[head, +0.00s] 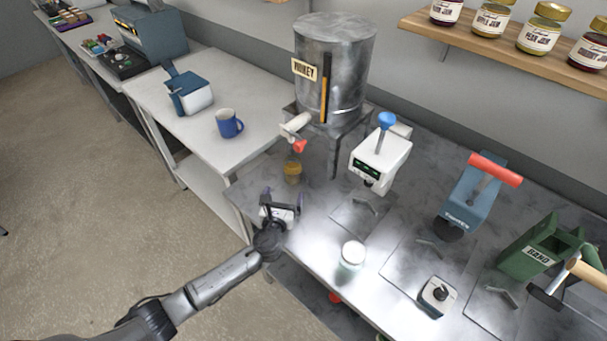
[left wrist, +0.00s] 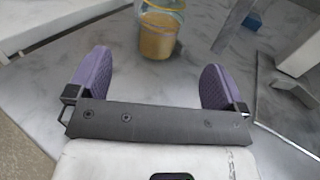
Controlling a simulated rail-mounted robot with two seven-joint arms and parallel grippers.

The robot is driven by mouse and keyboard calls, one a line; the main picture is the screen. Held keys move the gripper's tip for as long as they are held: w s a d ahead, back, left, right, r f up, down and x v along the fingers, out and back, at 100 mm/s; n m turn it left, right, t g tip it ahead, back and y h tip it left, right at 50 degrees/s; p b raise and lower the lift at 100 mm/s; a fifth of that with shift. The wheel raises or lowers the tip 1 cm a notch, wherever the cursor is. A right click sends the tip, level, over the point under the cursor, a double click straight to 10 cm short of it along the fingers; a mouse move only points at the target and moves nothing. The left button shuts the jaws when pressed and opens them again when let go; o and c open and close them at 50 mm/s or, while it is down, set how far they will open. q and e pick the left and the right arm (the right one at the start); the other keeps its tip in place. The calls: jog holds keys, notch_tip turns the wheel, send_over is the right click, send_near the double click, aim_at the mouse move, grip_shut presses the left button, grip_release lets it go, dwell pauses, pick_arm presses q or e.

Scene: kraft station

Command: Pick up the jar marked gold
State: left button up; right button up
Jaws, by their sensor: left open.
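A second glass jar with a pale lid (head: 351,254) stands nearer the bench's front edge; no mark is legible. My left gripper (head: 281,198) is open and empty, just in front of the amber jar. Its purple fingers (left wrist: 157,68) are apart, with the jar beyond the gap between them.
A white dispenser (head: 381,157), a blue press (head: 474,192) and a green device (head: 542,247) stand to the right. A blue mug (head: 228,124) is on the white table.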

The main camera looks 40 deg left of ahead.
aim_at(290, 176)
pick_arm(q)
jog(key=x, duration=0.6)
jog(key=shift+w+a+b, duration=0.1)
jog(key=shift+w+b, duration=0.05)
jog(key=shift+b, duration=0.25)
jog(key=shift+b+x, duration=0.65)
jog(key=shift+x, duration=2)
jog(key=shift+r, duration=0.15)
jog(key=c, duration=1.3)
jog(key=shift+c, duration=0.2)
jog(key=shift+r, duration=0.2)
